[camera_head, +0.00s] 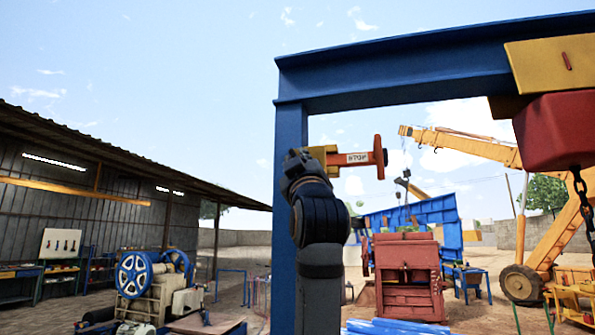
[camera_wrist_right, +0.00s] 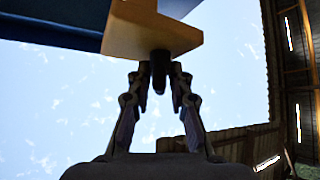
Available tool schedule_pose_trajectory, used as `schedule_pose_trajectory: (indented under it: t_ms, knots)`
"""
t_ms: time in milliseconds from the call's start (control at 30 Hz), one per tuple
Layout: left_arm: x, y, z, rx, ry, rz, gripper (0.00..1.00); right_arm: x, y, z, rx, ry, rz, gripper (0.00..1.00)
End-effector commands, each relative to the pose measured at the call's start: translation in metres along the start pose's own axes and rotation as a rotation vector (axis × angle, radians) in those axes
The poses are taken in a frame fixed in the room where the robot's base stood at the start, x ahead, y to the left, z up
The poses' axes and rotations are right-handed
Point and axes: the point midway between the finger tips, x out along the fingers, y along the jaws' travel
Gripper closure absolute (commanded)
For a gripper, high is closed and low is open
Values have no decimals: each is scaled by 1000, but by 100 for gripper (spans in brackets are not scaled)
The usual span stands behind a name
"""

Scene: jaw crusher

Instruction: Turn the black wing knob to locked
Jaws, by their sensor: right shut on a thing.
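The black wing knob (camera_wrist_right: 159,68) hangs below a yellow-orange block (camera_wrist_right: 152,34) in the right wrist view. It shows as a dark, narrow shape seen from below. My right gripper (camera_wrist_right: 159,78) has one finger on each side of it and is shut on it. In the head view my right arm rises in the middle, and its dark end covers the knob and part of the yellow block (camera_head: 328,153). My left gripper is not in view.
A blue steel frame (camera_head: 289,140) stands right behind my right arm and its beam runs overhead to the right. A red block (camera_head: 555,130) with a chain hangs at the right. Machines and a shed stand further back. Open air lies left of the arm.

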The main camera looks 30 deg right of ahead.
Motion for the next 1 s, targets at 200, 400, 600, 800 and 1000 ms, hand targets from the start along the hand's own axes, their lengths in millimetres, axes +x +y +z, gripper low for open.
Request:
schedule_pose_trajectory:
  t_ms: [200, 400, 600, 800, 1000]
  knots:
    - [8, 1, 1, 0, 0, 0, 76, 0, -1, -1, 133, 3, 133, 100]
    - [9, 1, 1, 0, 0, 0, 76, 1, 0, -2, 234, 2, 234, 100]
    - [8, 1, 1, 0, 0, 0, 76, 1, 0, -2, 304, 3, 304, 100]
    - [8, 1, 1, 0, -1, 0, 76, 1, 1, -2, 342, 3, 342, 100]
    - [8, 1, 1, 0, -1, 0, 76, 1, 1, -1, 354, 2, 353, 100]
